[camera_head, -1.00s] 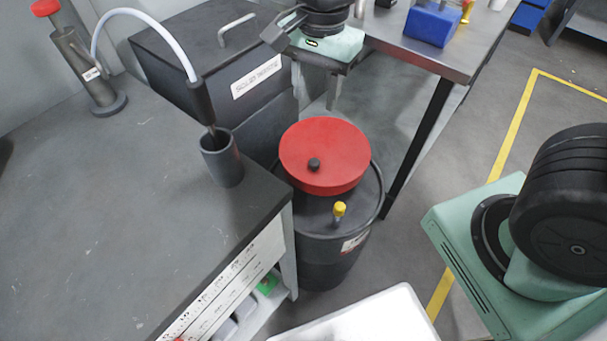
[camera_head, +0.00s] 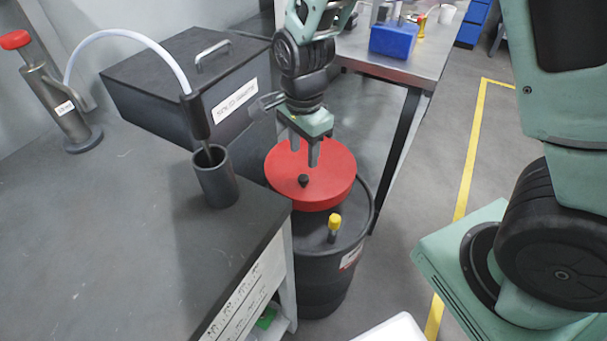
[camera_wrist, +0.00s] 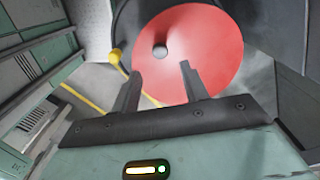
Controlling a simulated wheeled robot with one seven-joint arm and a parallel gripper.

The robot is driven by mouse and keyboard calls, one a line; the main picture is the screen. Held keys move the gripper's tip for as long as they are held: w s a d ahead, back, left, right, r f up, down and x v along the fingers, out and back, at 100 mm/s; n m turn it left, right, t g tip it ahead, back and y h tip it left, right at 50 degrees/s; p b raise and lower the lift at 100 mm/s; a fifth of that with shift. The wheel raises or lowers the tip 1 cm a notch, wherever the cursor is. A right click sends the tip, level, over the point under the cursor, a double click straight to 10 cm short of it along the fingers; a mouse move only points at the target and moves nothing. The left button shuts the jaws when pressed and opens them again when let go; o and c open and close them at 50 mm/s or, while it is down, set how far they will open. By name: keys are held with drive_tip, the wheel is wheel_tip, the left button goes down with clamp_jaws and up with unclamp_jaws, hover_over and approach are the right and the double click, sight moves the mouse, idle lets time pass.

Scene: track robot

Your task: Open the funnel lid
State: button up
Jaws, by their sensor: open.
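The red round funnel lid (camera_head: 330,170) lies flat on top of a black drum (camera_head: 325,270). In the wrist view the lid (camera_wrist: 205,45) fills the upper middle, and the knob (camera_wrist: 160,51) shows as a pale round spot. My gripper (camera_head: 304,158) points down above the lid, just behind the knob in the head view. Its two fingers (camera_wrist: 158,85) are apart with nothing between them. I cannot tell exactly how high the fingertips are above the lid.
A yellow-capped fitting (camera_head: 334,224) stands on the drum in front of the lid. A dark workbench (camera_head: 110,240) with a grey cup (camera_head: 215,185) is at the left. A black box (camera_head: 190,85) stands behind, and a metal table (camera_head: 400,62) is at the back right.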

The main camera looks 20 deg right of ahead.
sight(304, 177)
wheel_tip(304, 177, down, 8)
drive_tip(key=shift+r+b, duration=0.15)
drive_tip(key=shift+b, duration=0.25)
drive_tip(key=shift+c, duration=0.4)
drive_tip(key=shift+r, duration=0.1)
clamp_jaws()
